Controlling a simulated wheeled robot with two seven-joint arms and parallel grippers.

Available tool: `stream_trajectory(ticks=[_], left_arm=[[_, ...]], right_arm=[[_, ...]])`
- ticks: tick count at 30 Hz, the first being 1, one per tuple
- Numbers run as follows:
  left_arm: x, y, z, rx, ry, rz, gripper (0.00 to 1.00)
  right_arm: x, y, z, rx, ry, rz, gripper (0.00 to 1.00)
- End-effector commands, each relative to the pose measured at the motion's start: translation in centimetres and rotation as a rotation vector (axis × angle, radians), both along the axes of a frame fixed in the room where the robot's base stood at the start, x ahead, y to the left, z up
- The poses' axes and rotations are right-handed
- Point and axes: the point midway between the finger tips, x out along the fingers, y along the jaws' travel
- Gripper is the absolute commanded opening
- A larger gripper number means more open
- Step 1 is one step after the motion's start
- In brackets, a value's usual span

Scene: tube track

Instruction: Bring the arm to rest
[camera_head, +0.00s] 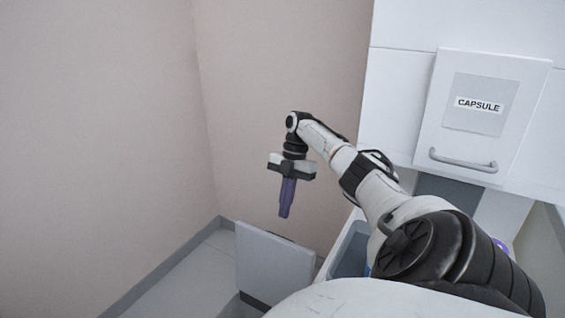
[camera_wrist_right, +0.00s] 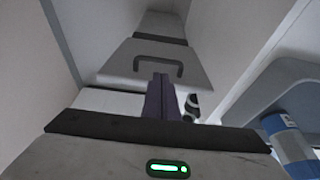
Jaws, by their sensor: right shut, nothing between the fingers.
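My right arm reaches out to the left in the head view. My right gripper (camera_head: 284,213) hangs in the air with its purple fingers pointing down. The fingers are pressed together with nothing between them. In the right wrist view the shut fingers (camera_wrist_right: 160,90) stand out against a grey panel with a dark handle. My left gripper and left arm are not in view.
A pale panel (camera_head: 272,265) stands low below the gripper. A blue-grey bin (camera_head: 352,252) sits beside my arm. A blue-and-white cylinder (camera_wrist_right: 292,145) shows in the right wrist view. Bare walls lie left.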

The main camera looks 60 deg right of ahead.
Motion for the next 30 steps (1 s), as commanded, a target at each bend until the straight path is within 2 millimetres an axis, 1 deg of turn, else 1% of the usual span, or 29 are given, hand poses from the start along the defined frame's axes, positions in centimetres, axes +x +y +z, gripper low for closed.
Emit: stream_trajectory(ticks=[1, 3, 9, 16, 17, 19, 20, 23, 24, 26, 27, 28, 29, 30], left_arm=[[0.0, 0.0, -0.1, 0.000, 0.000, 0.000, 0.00], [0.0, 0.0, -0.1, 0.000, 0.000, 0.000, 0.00], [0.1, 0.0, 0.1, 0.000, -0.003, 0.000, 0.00], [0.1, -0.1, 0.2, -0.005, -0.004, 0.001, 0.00], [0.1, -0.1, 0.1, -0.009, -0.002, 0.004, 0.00], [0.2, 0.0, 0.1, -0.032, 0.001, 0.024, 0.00], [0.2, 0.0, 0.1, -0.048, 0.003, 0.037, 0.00], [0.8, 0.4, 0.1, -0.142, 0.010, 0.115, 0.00], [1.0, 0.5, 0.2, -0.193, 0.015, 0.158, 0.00], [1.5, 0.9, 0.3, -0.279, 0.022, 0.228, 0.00], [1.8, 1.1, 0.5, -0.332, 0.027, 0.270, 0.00], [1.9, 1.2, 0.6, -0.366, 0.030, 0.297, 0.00], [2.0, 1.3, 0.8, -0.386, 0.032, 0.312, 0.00], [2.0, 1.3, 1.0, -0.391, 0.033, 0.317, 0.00]], right_arm=[[0.1, -0.2, 0.9, 0.002, -0.004, 0.000, 0.00], [0.1, -0.4, 1.7, 0.005, -0.003, 0.002, 0.00], [-0.1, -0.8, 2.9, 0.009, 0.000, 0.002, 0.00], [-0.1, -0.7, 2.9, 0.007, 0.002, 0.003, 0.00], [0.1, -0.7, 2.7, 0.000, 0.002, 0.001, 0.00], [1.1, -0.8, 1.7, -0.040, 0.003, -0.016, 0.00], [1.9, -0.8, 0.9, -0.070, 0.001, -0.027, 0.00], [6.2, -0.7, -2.3, -0.225, -0.037, -0.095, 0.00], [8.6, -0.6, -3.6, -0.303, -0.077, -0.135, 0.00], [12.8, 0.2, -5.2, -0.413, -0.171, -0.198, 0.00], [15.5, 1.3, -6.2, -0.471, -0.247, -0.239, 0.00], [17.2, 2.5, -6.9, -0.502, -0.307, -0.269, 0.00], [18.4, 4.1, -8.0, -0.518, -0.355, -0.296, 0.00], [19.0, 6.5, -9.8, -0.519, -0.394, -0.328, 0.00]])
